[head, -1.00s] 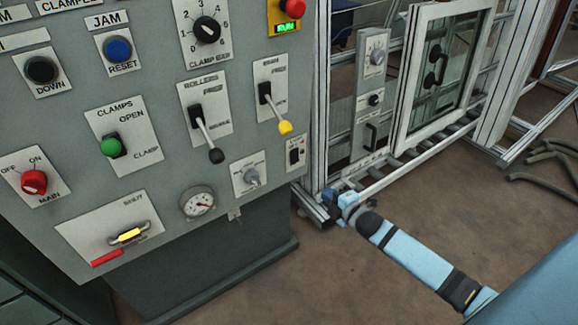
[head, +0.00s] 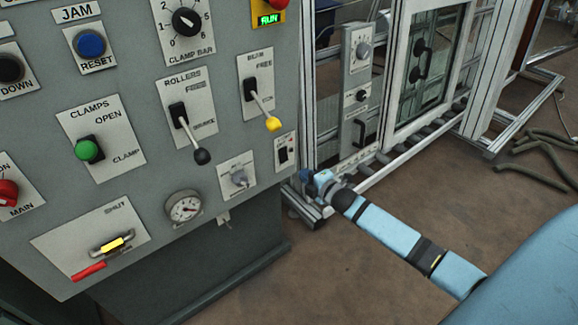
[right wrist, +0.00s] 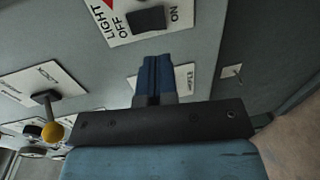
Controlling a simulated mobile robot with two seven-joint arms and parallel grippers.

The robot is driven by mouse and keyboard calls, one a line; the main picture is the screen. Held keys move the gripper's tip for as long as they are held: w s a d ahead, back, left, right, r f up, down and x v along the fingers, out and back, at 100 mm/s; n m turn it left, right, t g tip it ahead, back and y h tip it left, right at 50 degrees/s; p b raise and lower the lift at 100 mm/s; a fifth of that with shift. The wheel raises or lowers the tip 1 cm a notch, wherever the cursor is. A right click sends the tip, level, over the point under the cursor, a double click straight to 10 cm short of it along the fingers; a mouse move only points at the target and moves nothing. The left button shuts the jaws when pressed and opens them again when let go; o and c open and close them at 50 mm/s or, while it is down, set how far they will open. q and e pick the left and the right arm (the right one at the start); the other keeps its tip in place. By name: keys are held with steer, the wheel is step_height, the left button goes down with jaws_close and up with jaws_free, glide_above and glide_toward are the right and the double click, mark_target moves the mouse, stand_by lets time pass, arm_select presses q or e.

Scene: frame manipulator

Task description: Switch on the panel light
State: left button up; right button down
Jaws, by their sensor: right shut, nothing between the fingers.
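The light switch is a small black rocker on a white plate, low on the right edge of the grey panel, in the head view (head: 283,156). In the right wrist view the black rocker (right wrist: 147,19) is at the top, between the words OFF and ON under LIGHT. Which side is pressed in I cannot tell. My right gripper (head: 306,176) is just right of and below the switch in the head view. In the right wrist view its blue fingers (right wrist: 156,72) are shut and empty, pointing at the rocker with a visible gap. My left gripper is not in view.
Beside the switch are a grey knob (head: 239,177) and a yellow-tipped lever (head: 272,123), with a black-tipped lever (head: 201,156) further left. A gauge (head: 184,208) sits lower. An aluminium frame (head: 309,90) stands close right of the panel.

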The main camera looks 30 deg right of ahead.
mark_target(284, 160)
steer(key=w, duration=0.2)
steer(key=w+b, duration=0.1)
steer(key=w+f, duration=0.1)
steer(key=w, duration=0.1)
steer(key=shift+w+a, duration=0.2)
steer(key=shift+w, duration=0.1)
steer(key=w, duration=0.1)
steer(key=w+b, duration=0.1)
steer(key=shift+w+a+f, duration=0.1)
steer(key=shift+w+f, duration=0.05)
steer(key=shift+w, duration=0.35)
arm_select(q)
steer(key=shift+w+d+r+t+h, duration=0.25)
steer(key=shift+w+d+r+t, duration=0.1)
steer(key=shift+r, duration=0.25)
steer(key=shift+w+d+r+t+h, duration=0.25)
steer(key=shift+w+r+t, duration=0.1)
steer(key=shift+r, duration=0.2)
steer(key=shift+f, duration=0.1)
